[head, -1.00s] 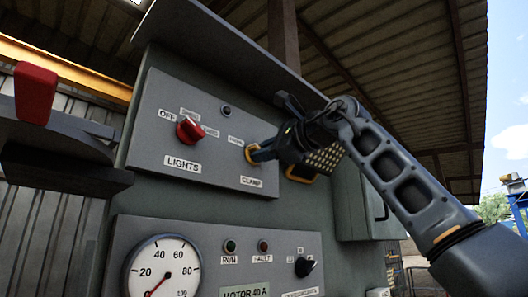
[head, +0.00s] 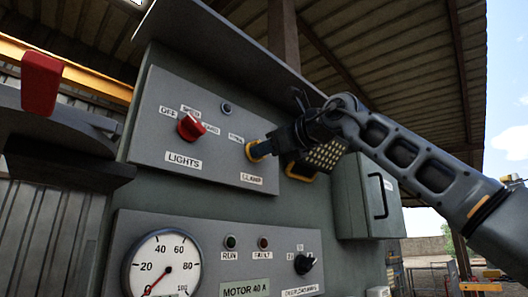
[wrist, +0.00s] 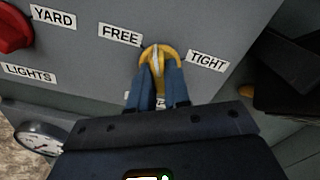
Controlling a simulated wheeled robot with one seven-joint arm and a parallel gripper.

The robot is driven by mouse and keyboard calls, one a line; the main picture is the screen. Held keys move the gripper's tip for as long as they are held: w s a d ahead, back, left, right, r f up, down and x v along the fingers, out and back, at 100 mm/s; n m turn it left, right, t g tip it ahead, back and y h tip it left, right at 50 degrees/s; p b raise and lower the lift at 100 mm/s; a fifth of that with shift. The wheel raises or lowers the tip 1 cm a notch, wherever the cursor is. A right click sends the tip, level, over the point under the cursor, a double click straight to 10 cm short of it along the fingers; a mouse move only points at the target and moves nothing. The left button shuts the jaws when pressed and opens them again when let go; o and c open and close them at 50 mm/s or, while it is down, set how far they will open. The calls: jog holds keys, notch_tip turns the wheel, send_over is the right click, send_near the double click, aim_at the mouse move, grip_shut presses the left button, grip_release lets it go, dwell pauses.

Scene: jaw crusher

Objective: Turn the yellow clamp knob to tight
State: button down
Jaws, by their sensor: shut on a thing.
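The yellow clamp knob (head: 253,153) is on the upper grey panel, above the CLAMP label (head: 252,179). My gripper (head: 264,148) reaches it from the right. In the wrist view the two blue fingers (wrist: 157,88) are shut on the yellow knob (wrist: 155,53), one on each side of its grip. The knob's pale pointer line aims up, between the FREE label (wrist: 119,34) and the TIGHT label (wrist: 207,62). The fingers hide the knob's lower part and most of the label below it.
A red LIGHTS knob (head: 190,127) sits left on the same panel. Below are a round gauge (head: 162,266), RUN and FAULT lamps and a black selector (head: 304,263). A grey box with a handle (head: 366,196) stands right of the panel, behind my arm.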

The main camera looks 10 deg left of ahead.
jog(key=shift+m+b, duration=4.2)
jog(key=shift+m, duration=4.5)
jog(key=c, duration=1.1)
grip_release()
jog(key=shift+b+v, duration=1.6)
jog(key=shift+v, duration=2.3)
